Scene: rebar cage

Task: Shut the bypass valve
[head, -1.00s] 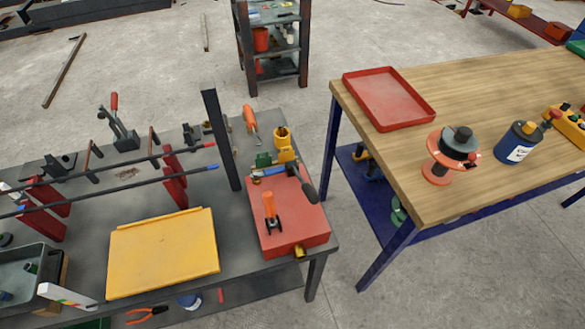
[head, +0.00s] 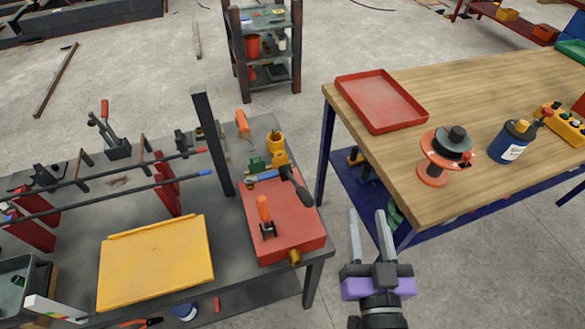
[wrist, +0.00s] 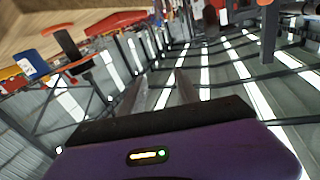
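A red box-shaped unit (head: 290,240) sits at the right end of the grey bench. On its top are an upright orange handle (head: 264,208) on a dark bracket and a dark-gripped lever (head: 297,187) near brass and blue fittings. A brass stub (head: 295,258) is at its front. I cannot tell which of these is the bypass valve, or its state. My gripper (head: 369,222) is open and empty, right of the red unit and apart from it, in front of the wooden table. Its fingers also show in the wrist view (wrist: 160,92), with nothing between them.
The wooden table (head: 440,190) stands right of the bench, holding a red tray (head: 380,100), a spool (head: 440,158) and a blue can (head: 513,142). A dark post (head: 213,145) and a yellow panel (head: 155,262) are left of the red unit. Floor shows between bench and table.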

